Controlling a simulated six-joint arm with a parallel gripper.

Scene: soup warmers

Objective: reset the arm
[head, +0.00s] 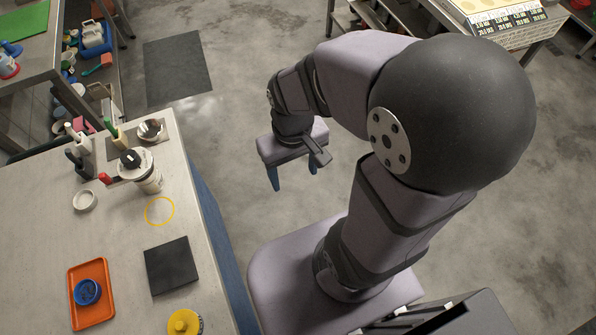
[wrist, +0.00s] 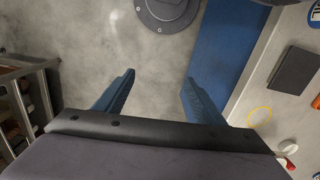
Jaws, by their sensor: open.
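My gripper (head: 292,175) hangs over the bare floor, right of the counter, with its blue fingers pointing down. The wrist view shows the two blue fingers (wrist: 159,85) spread apart with nothing between them. My arm is bent, its large dark joint high at the right in the head view. The gripper is clear of the counter and touches nothing.
The counter (head: 120,235) at left holds a black-lidded warmer (head: 148,178), a yellow ring mark (head: 159,211), a black square mat (head: 171,266), an orange tray (head: 91,311) with a blue bowl (head: 87,292), and a yellow lid (head: 184,324). Open floor (head: 235,75) lies beyond the gripper.

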